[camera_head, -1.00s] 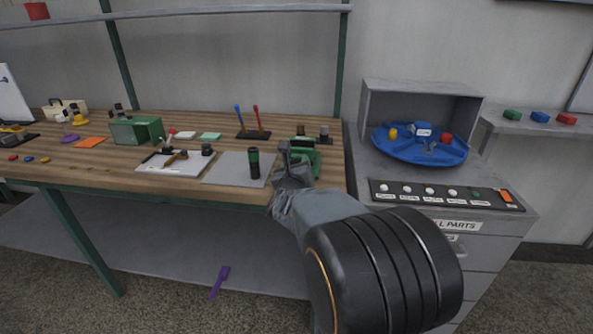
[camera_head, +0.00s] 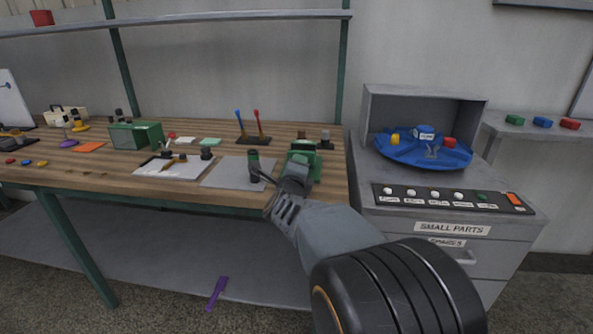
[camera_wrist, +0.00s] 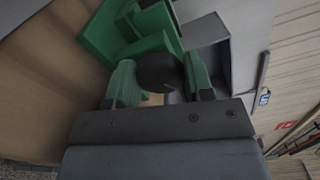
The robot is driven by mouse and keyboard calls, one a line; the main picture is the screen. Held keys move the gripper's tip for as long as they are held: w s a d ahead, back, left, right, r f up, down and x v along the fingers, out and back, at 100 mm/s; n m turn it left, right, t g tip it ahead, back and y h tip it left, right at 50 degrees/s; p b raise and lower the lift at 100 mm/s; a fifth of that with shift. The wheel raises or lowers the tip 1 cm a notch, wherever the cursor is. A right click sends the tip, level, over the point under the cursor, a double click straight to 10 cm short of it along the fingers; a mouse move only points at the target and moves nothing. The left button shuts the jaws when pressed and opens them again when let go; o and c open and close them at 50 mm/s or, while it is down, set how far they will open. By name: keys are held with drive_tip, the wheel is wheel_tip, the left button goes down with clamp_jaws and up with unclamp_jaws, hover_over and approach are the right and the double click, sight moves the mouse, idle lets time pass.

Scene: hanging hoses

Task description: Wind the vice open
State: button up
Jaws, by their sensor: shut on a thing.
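The green vice (camera_head: 304,160) stands at the right front of the wooden bench, partly hidden by my gripper (camera_head: 280,180) in the head view. In the wrist view the green vice body (camera_wrist: 105,35) fills the upper left. A dark round knob (camera_wrist: 158,72) is between the two fingers of my gripper (camera_wrist: 158,82), which is shut on it. The knob is right against the green vice, and it looks like the end of the vice's handle. What lies behind the knob is hidden, so the jaw gap cannot be told.
A dark cylinder with a green band (camera_head: 253,157) stands on a grey mat (camera_head: 225,172) just left of my gripper. A holder with blue and red tools (camera_head: 254,138) is behind. A grey cabinet with a blue tray (camera_head: 405,158) stands close on the right.

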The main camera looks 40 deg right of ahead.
drive_tip(key=n, duration=0.5)
drive_tip(key=shift+f+p, duration=0.1)
drive_tip(key=shift+p, duration=0.2)
drive_tip(key=shift+n, duration=0.4)
drive_tip(key=o, duration=0.9)
drive_tip(key=shift+a, duration=0.1)
